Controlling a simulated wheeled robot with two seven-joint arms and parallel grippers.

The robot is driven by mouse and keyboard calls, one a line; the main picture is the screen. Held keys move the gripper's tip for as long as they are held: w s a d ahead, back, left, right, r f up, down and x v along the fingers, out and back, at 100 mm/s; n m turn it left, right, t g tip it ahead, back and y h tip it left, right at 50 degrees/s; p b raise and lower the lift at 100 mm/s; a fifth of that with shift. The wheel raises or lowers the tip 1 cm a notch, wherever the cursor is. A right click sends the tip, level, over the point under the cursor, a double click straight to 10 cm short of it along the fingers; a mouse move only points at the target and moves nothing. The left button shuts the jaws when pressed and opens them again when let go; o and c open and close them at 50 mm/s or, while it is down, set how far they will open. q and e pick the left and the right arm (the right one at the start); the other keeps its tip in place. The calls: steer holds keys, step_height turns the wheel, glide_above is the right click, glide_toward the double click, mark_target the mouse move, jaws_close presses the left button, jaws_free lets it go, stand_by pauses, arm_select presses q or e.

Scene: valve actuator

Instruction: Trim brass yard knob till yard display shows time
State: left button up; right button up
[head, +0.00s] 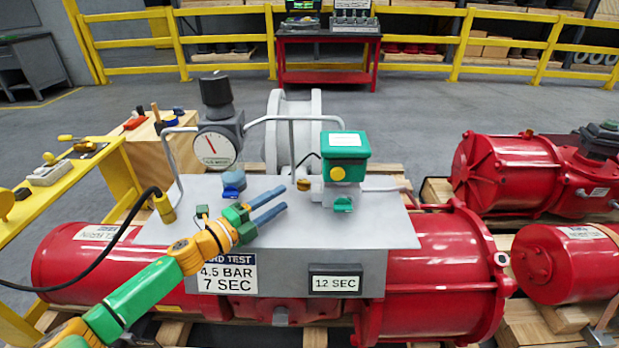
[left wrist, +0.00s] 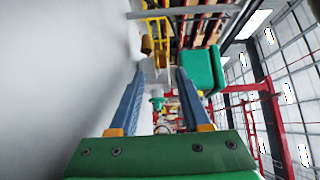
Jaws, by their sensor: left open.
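The brass knob (head: 303,185) sits on the pipework just left of the green-topped box (head: 345,148); a brass-coloured piece (left wrist: 146,45) shows beyond the fingertips in the left wrist view. The yard display (head: 336,284) on the grey panel front reads 12 SEC. The sign (head: 228,274) beside it reads 4.5 BAR, 7 SEC, its top line partly hidden by my arm. My left gripper (head: 285,200) is open above the panel, its blue fingers pointing right, a little short of the knob. Nothing shows between the fingers. My right gripper is not in view.
A gauge with a black top (head: 218,145) and blue knob (head: 233,182) stands behind my left gripper. A teal handle (head: 343,204) is under the green-topped box. Grey tubing (head: 290,119) arches over the panel. Red actuators (head: 508,172) lie at right.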

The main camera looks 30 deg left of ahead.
mark_target(301, 184)
arm_select(q)
steer(key=shift+w+d+r, duration=0.15)
steer(key=shift+w, duration=0.3)
steer(key=shift+w+d+b, duration=0.15)
steer(key=shift+w+d, duration=0.05)
steer(key=shift+w, duration=0.7)
steer(key=shift+w+d+b, duration=0.1)
steer(key=shift+w+d, duration=0.05)
steer(key=shift+w, duration=0.7)
steer(key=shift+w+d+b, duration=0.15)
steer(key=shift+w+d, duration=0.05)
steer(key=shift+w, duration=0.7)
steer(key=shift+c, duration=0.2)
jaws_close()
